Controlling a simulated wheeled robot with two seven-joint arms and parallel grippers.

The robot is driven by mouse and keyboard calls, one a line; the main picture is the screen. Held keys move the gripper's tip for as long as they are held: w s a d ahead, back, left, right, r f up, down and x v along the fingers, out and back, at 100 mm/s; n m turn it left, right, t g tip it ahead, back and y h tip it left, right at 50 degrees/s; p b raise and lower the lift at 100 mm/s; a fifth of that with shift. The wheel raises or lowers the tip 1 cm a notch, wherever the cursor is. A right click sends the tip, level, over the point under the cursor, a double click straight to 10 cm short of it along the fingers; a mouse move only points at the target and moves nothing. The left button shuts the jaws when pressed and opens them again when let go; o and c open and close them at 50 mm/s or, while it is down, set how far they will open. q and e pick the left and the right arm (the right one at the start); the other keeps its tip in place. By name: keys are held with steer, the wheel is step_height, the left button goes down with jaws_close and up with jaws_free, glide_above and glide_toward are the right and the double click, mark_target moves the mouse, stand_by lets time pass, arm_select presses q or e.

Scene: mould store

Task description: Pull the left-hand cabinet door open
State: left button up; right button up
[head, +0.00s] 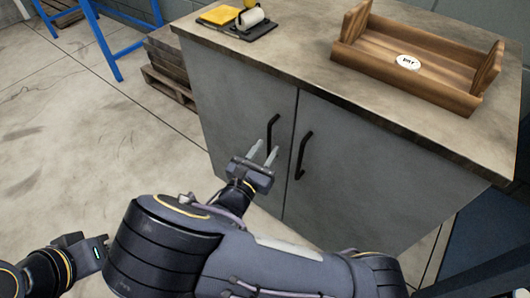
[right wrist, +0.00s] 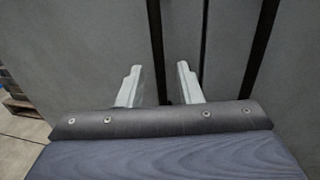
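The grey cabinet's left-hand door (head: 235,105) is shut, level with the right-hand door (head: 345,185). Its black bar handle (head: 273,130) stands upright near the seam between the doors. My right gripper (head: 264,151) is open at the lower part of this handle. In the right wrist view, the left door's handle (right wrist: 157,45) runs down between the two spread fingertips (right wrist: 158,72), with a gap on each side. I cannot tell how deep it sits between them.
The right door's black handle (head: 303,154) is close to the right of my gripper. A wooden tray (head: 405,70) and a black board (head: 245,27) with a yellow cloth (head: 219,15) rest on the top. Pallets (head: 167,85) stand left; the floor (head: 90,150) in front is clear.

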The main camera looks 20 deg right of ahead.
jaws_close()
stand_by(0.4)
